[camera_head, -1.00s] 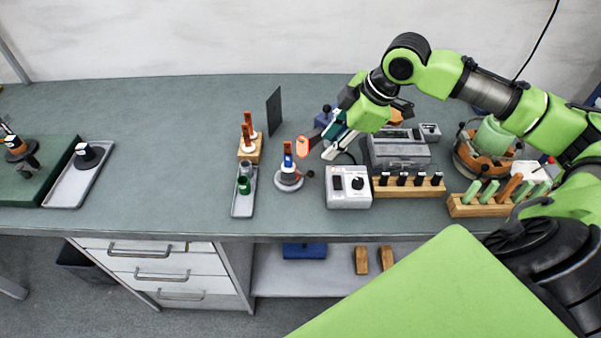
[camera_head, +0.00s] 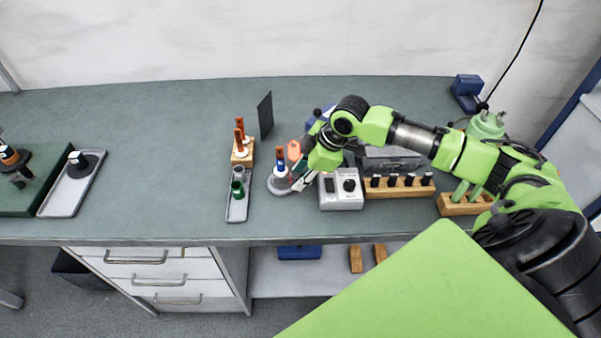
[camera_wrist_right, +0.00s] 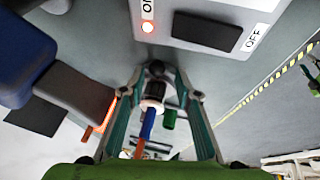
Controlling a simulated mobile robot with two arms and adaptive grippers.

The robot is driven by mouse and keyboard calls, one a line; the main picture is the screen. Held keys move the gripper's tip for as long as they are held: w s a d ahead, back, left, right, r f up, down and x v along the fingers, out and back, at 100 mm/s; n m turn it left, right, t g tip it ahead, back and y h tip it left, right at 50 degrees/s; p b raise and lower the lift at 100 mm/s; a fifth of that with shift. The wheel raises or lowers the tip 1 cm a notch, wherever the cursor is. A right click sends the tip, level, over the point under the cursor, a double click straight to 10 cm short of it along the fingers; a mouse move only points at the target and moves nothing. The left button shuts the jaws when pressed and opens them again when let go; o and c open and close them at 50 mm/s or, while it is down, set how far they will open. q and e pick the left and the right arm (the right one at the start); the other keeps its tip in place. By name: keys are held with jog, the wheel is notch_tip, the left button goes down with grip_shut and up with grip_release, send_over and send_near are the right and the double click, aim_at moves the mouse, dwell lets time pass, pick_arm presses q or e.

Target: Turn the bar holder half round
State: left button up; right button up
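The bar holder (camera_head: 279,187) is a round grey base on the bench with an upright bar, blue below and orange above (camera_head: 280,154). A black ball knob (camera_wrist_right: 156,69) sticks out from it towards my right gripper (camera_head: 298,185). In the right wrist view, my right gripper (camera_wrist_right: 160,76) has its two fingers apart, one on each side of the knob. I cannot tell whether either finger touches it. The holder's bar (camera_wrist_right: 148,124) shows between the fingers. My left gripper is out of view.
A glowing orange piece (camera_head: 294,150) is close behind the holder. A narrow tray (camera_head: 237,208) with green pieces lies to its left. Free bench lies further left.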

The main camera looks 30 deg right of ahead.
grip_shut()
